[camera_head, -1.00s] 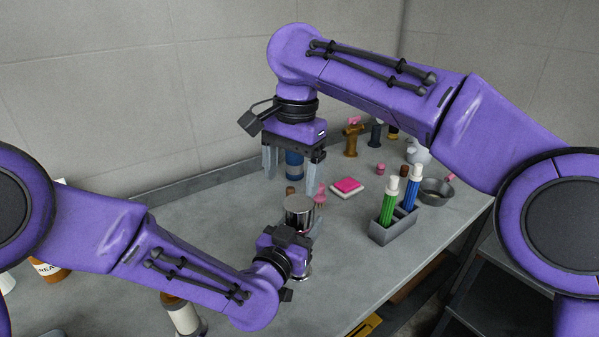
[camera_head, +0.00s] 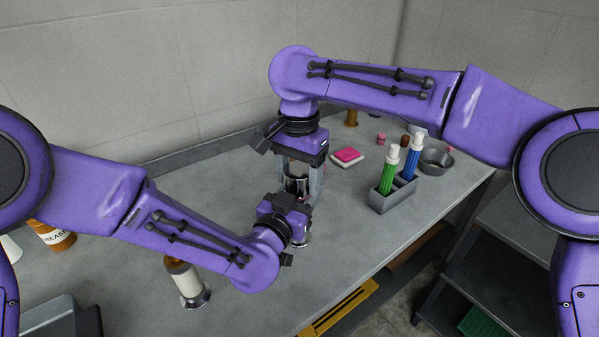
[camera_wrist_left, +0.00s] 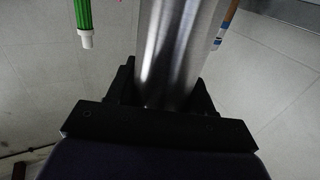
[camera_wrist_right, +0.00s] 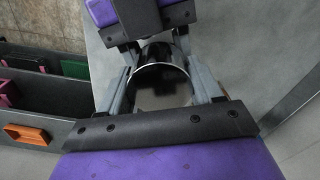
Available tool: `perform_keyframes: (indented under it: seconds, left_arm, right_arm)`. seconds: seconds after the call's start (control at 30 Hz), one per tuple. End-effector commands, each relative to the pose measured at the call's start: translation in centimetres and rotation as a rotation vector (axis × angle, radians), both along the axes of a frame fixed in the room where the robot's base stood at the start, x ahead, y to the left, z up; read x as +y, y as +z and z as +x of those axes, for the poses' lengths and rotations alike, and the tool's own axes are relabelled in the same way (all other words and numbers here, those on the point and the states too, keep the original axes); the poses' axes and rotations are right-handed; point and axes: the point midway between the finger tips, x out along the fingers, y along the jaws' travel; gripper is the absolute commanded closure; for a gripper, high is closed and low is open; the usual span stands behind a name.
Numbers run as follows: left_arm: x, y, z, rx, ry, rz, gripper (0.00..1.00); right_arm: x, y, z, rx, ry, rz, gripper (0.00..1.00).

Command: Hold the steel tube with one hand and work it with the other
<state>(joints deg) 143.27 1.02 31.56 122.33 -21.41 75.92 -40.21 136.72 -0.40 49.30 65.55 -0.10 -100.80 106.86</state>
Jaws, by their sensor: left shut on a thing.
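The steel tube (camera_head: 297,186) stands upright over the grey bench, mostly hidden between my two grippers in the head view. My left gripper (camera_head: 296,204) is shut on the tube from the side; the left wrist view shows the shiny tube wall (camera_wrist_left: 178,45) between its jaws. My right gripper (camera_head: 299,188) points down from above, with one finger on each side of the tube's upper end. In the right wrist view, the tube's round top (camera_wrist_right: 160,82) lies between the right fingers, which look open with slight gaps; contact is not clear.
A grey holder (camera_head: 394,197) with green and blue tubes stands to the right. A pink block (camera_head: 347,156) and a grey bowl (camera_head: 435,160) are behind. A brown-and-white cylinder (camera_head: 185,278) and a grease tub (camera_head: 52,235) are at left.

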Motion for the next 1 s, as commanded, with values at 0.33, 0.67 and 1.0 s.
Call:
perform_keyframes:
  seconds: [0.33,0.67,1.0]
  left_arm:
    - [-0.06,0.08,-0.02,-0.002,-0.002,0.0,1.0]
    - [-0.06,0.07,-0.03,-0.001,-0.002,0.0,1.0]
    - [-0.06,0.05,-0.04,-0.001,-0.002,0.0,1.0]
  right_arm:
    - [0.06,0.1,0.0,-0.002,0.216,-0.001,0.72]
    - [0.07,0.13,0.06,-0.002,0.832,0.002,0.72]
    - [0.04,0.15,0.08,-0.002,0.869,0.002,0.33]
